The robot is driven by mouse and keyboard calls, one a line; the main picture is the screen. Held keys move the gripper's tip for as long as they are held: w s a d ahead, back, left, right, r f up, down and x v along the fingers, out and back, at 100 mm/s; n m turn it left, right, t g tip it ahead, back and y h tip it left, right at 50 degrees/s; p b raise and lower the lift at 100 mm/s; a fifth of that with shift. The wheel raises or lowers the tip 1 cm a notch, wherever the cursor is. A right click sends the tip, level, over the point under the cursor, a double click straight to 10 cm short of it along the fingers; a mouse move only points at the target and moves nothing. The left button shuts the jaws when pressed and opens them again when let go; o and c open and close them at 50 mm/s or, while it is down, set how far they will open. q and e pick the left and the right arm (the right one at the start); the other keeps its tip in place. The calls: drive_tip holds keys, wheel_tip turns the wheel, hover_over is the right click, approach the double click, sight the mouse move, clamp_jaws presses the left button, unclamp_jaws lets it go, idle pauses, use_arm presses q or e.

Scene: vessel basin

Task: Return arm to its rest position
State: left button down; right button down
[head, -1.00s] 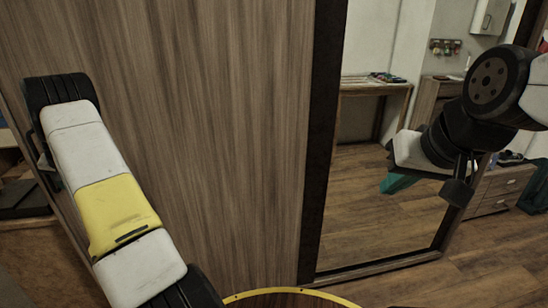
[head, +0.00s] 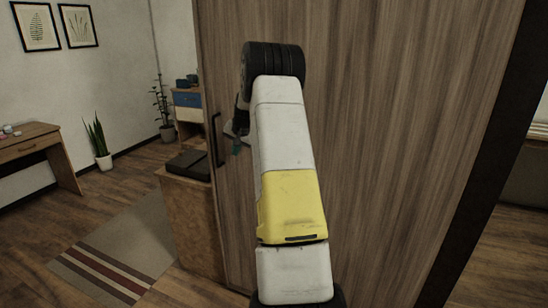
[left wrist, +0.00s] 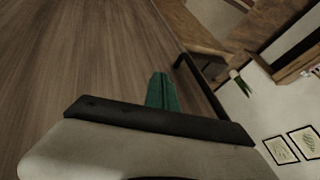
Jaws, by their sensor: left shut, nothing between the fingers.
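My left arm rises through the middle of the head view, white with a yellow section and a black joint at the top. The wardrobe's dark handle (head: 217,140) is just left of the gripper in the head view. My right gripper is not in view.
The tall wooden wardrobe (head: 400,130) stands close in front. A striped rug (head: 115,255), potted plants (head: 98,140) and a desk (head: 35,150) lie further left, with open floor between.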

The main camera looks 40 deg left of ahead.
use_arm(q)
drive_tip(key=w+d+r+m+t+h, duration=0.1)
drive_tip(key=d+r, duration=0.4)
drive_tip(key=d, duration=0.7)
drive_tip(key=w+d+r+t+h, duration=0.15)
drive_tip(key=d+r, duration=0.35)
drive_tip(key=d, duration=0.7)
drive_tip(key=w+d+r+m+t+h, duration=0.15)
drive_tip(key=d+r, duration=0.35)
drive_tip(key=d, duration=0.7)
drive_tip(key=s+d+m+h, duration=0.1)
drive_tip(key=s+d+h, duration=0.1)
drive_tip(key=s+d, duration=0.7)
drive_tip(key=s+d+f+m+h, duration=0.1)
drive_tip(key=s+d+m+h, duration=0.1)
drive_tip(key=s+d, duration=0.8)
drive_tip(key=d, duration=0.7)
drive_tip(key=shift+h, duration=0.3)
drive_tip(key=shift+s, duration=0.1)
